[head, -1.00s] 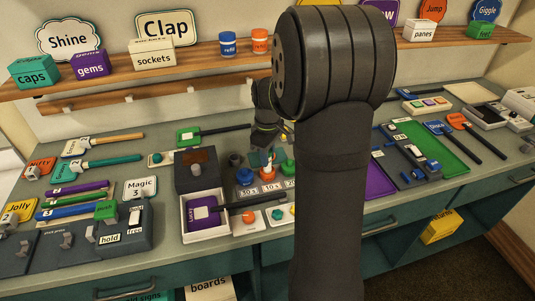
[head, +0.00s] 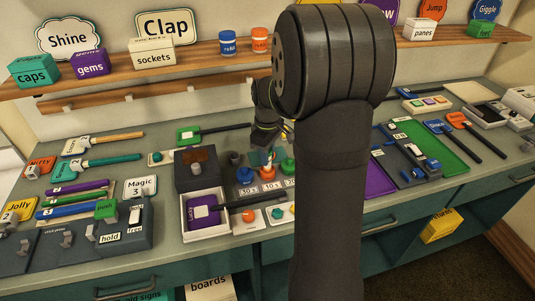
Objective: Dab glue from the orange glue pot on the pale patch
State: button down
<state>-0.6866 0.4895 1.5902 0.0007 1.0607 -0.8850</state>
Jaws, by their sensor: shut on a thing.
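The orange glue pot (head: 268,174) stands between a blue pot (head: 245,176) and a green pot (head: 288,168), behind the 10 s label. My gripper (head: 264,152) points down just above the orange pot. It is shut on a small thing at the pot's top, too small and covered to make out. A purple paddle (head: 193,222) lies in a white tray (head: 186,239), its black handle running right over the rim. A pale patch (head: 202,211) sits on its face. Other paddles also bear pale patches.
A dark box (head: 196,170) stands behind the white tray. Orange and teal knobs (head: 248,215) sit on pads right of the tray. A green paddle (head: 187,135) lies at the back. My arm hides the bench's middle right.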

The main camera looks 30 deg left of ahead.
jog(key=shift+r, duration=3.45)
